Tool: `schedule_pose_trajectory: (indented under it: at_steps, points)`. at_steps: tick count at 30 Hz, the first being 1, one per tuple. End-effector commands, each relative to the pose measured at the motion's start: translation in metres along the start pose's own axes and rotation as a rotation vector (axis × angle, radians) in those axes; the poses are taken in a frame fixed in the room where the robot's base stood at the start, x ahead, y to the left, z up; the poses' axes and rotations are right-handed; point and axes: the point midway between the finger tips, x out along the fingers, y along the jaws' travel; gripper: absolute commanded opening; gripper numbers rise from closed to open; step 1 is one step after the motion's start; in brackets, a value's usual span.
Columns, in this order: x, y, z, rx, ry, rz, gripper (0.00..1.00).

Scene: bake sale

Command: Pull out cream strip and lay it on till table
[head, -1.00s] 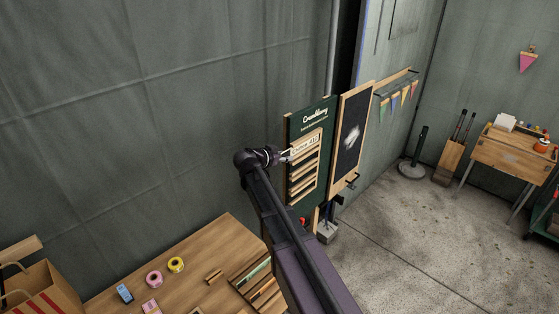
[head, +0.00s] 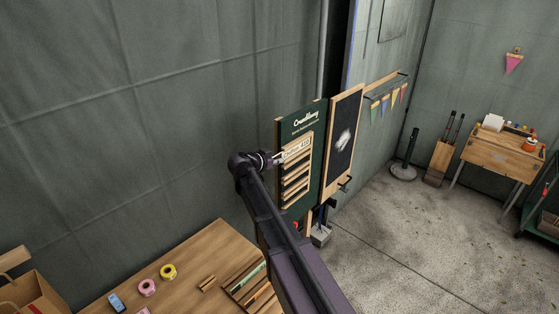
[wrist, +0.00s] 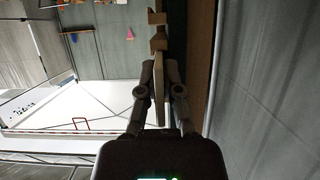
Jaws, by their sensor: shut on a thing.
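A cream strip with lettering (head: 298,149) sits at the top of the wooden slotted rack on the dark green menu board (head: 287,128). My gripper (head: 280,158) is at the strip's left end. In the wrist view my gripper (wrist: 159,80) is shut on a thin, pale piece (wrist: 159,97) seen edge-on between its fingers. I cannot tell whether the strip is still fully in its slot. Below it are several wooden slats with dark gaps. A wooden table (head: 205,255) is at the lower left; I cannot tell if it is the till table.
The table holds a yellow tape roll (head: 168,271), a pink roll (head: 147,287), a blue device (head: 117,302) and a slotted tray (head: 239,290). A framed blackboard (head: 343,140) stands right of the menu board. A tent wall rises close behind my arm.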

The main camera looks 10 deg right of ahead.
Motion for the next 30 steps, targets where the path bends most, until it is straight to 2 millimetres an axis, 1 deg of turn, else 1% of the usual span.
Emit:
schedule_pose_trajectory:
  at_steps: [8, 30]
  points:
    - [-0.007, 0.000, 0.003, 0.000, -0.001, -0.001, 0.00]
    - [-0.036, 0.000, 0.015, 0.001, -0.001, 0.000, 0.00]
